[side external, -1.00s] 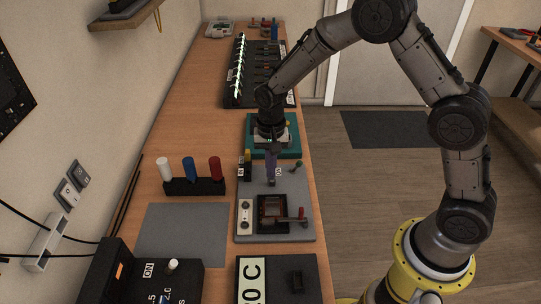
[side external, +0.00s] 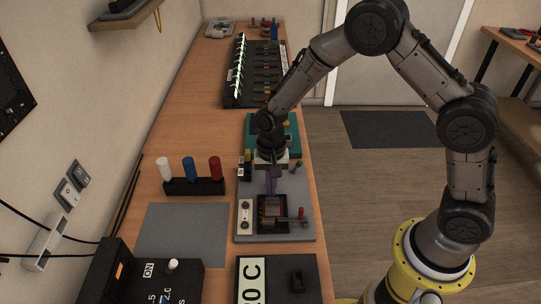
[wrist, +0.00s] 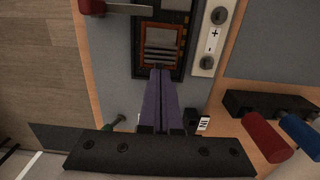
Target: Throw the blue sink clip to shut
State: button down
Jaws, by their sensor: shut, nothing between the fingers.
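I cannot clearly make out a blue sink clip. My gripper (side external: 271,193) has purple fingers that are shut and empty. It points down over the grey board (side external: 275,238), with its tips at the near-side edge of the dark recessed box with an orange-brown frame in the wrist view (wrist: 160,70); whether they touch it I cannot tell. That box (side external: 272,226) has dark slats inside. A red-handled lever (side external: 302,214) sits beside it, and also shows in the wrist view (wrist: 92,7). A green-tipped lever (wrist: 118,122) is partly hidden by my gripper.
A black rack (side external: 200,187) with white, blue (side external: 189,168) and red (side external: 215,167) handles stands left of the board. A pale terminal strip (wrist: 211,40) lies beside the box. A teal board (side external: 288,142) lies behind. A grey mat (side external: 183,233) is clear.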

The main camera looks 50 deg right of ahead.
dwell(0.7)
jog(key=shift+w+d+f, duration=0.15)
jog(key=shift+w+d, duration=0.4)
jog(key=shift+r, duration=0.4)
jog(key=r, duration=0.4)
jog(key=shift+s+a+r, duration=0.15)
jog(key=shift+s+a, duration=0.15)
jog(key=shift+a, duration=0.1)
jog(key=s+a+r, duration=0.4)
jog(key=r, duration=0.2)
jog(key=shift+s+a, duration=0.3)
jog(key=shift+s, duration=0.05)
jog(key=shift+d, duration=0.1)
